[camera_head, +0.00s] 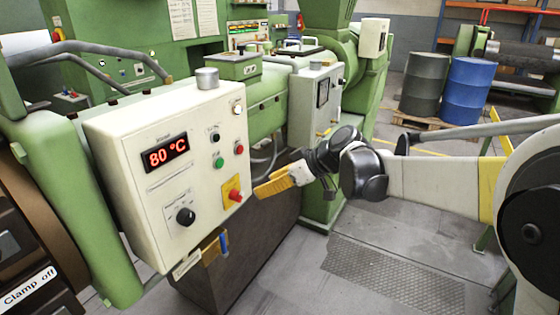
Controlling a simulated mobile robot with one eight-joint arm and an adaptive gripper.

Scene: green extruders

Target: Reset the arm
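My arm (435,180) reaches in from the right side. Its black wrist joints (345,155) bend toward the control box at the left. My gripper (262,189), with yellow fingers, points left, with its tips just right of the white control box (150,215). The tips look close to the red knob on a yellow plate (233,194), but I cannot tell whether they touch it. The fingers overlap in this view, so their opening does not show. No held object is visible.
The control box has a red "80 °C" display (166,153), a black dial (186,216) and several buttons. Green machinery (265,100) stands behind it. A grey barrel (424,85) and a blue barrel (468,92) stand on a pallet. The floor (300,280) below my arm is open.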

